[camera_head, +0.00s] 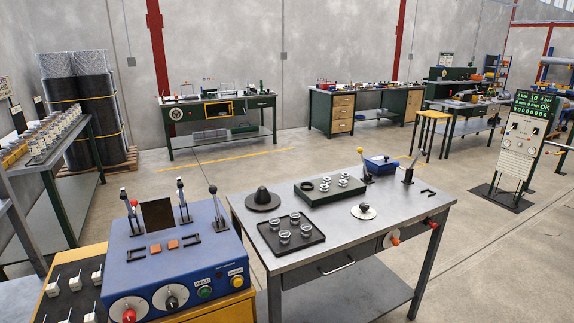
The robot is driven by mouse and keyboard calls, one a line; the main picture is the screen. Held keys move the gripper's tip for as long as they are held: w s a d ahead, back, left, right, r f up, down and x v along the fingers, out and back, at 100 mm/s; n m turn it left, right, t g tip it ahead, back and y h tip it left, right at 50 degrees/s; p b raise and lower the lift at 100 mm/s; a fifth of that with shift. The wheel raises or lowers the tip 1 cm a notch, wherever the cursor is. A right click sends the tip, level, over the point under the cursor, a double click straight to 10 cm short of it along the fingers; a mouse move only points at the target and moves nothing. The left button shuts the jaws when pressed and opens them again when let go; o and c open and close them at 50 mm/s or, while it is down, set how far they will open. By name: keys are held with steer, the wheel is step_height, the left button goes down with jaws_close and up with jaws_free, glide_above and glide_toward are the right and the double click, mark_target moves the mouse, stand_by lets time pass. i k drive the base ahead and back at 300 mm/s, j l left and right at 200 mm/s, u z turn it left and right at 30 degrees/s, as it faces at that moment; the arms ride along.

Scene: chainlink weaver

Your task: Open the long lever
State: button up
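Several levers show, and I cannot tell for sure which is the long lever. A lever with a yellow knob (363,164) stands nearly upright at the back edge of the grey metal table (400,222). A black lever (410,168) tilts a little to the right near the same table's back right corner. On the blue control box (175,262) stand a black-knobbed lever with a red part (131,212) at the left, a slim lever (183,202) in the middle and a black-knobbed lever (216,206) at the right. My gripper is not in view.
The grey table holds a black cone (262,197), a dark tray of metal pieces (291,233), a green block (329,190) and a blue box (381,165). A control panel on a stand (522,145) is at right. Open floor (235,167) lies behind the table.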

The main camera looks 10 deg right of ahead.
mark_target(360, 149)
steer(key=i+l+z, duration=0.25)
steer(key=z, duration=0.25)
steer(key=i+l+z, duration=0.3)
steer(key=z, duration=0.2)
steer(key=i+l+z, duration=0.2)
steer(key=i+z, duration=0.5)
steer(key=z, duration=0.25)
steer(key=i+z, duration=0.45)
steer(key=i, duration=1.4)
steer(key=i+u, duration=0.35)
steer(key=i, duration=0.2)
steer(key=i+l+u, duration=0.1)
steer(key=i+u, duration=0.2)
steer(key=i, duration=0.2)
steer(key=i+l+u, duration=0.35)
steer(key=i, duration=0.15)
steer(key=i+j+u, duration=0.1)
steer(key=u, duration=0.35)
steer(key=i+u, duration=0.25)
steer(key=u, duration=0.2)
steer(key=i+u, duration=0.2)
steer(key=u, duration=0.2)
steer(key=i+u, duration=0.15)
steer(key=u, duration=0.3)
steer(key=i+l+u, duration=0.15)
steer(key=u, duration=0.3)
steer(key=i+l+u, duration=0.15)
steer(key=u, duration=0.3)
steer(key=l, duration=0.1)
